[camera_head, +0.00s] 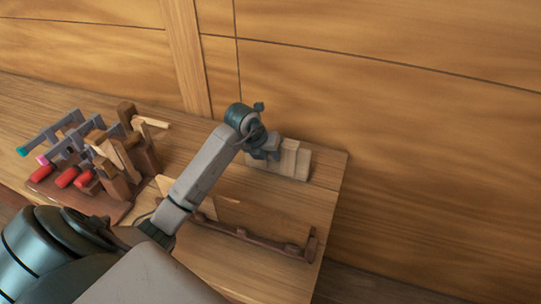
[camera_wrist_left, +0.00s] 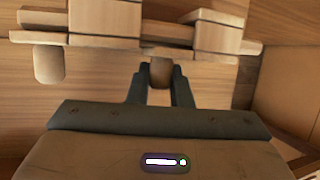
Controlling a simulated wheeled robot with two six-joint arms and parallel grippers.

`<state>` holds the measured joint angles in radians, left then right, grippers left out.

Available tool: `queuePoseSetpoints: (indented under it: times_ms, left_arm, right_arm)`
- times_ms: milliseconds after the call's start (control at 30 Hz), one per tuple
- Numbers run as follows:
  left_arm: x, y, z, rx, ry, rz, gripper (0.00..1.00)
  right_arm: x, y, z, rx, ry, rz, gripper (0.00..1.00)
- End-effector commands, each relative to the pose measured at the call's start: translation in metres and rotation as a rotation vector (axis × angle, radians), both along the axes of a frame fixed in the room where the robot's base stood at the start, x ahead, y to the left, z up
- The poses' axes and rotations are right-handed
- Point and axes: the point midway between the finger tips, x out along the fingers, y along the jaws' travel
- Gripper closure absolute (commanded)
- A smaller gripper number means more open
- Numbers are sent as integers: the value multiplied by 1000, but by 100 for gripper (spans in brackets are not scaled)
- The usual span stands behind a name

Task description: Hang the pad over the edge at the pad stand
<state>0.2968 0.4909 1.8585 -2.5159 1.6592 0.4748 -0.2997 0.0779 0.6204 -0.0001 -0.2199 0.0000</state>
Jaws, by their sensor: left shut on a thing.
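In the left wrist view, my left gripper (camera_wrist_left: 160,86) is shut on a small brown rounded piece, which looks like the pad (camera_wrist_left: 160,71). The pad is at the edge of a pale wooden stand (camera_wrist_left: 104,18) of stepped blocks; whether it touches the edge I cannot tell. A similar brown tab (camera_wrist_left: 48,66) hangs from the same edge further left. In the head view, my left gripper (camera_head: 268,153) is at the left side of the pale stand (camera_head: 293,160) near the back of the bench, and the pad is hidden there. My right gripper is not in view.
At the left of the bench (camera_head: 255,262) stands a rack of clamps with red handles (camera_head: 68,177) and wooden blocks (camera_head: 118,160). A low dark wooden rail (camera_head: 255,238) lies in front of the stand. A plank wall (camera_head: 430,110) rises behind. The bench ends just right of the stand.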

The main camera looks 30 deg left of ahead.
Motion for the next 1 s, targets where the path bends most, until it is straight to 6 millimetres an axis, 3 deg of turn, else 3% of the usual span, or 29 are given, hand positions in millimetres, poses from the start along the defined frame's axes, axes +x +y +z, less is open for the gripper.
queuePoseSetpoints:
  times_ms: [33, 133, 167, 533, 1000]
  left_arm:
    - [0, 0, -1, 1, 1, 0, 77]
    - [0, 0, -1, 1, 1, 0, 58]
    - [0, 0, -1, 1, 1, 0, 56]
    - [-3, 2, 5, 2, 0, 0, 56]
    - [-38, 14, 80, 3, -2, 0, 56]
  right_arm:
    - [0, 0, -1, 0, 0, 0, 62]
    - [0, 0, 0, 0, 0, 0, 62]
    - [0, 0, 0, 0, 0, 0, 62]
    - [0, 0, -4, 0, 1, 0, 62]
    - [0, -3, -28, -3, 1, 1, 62]
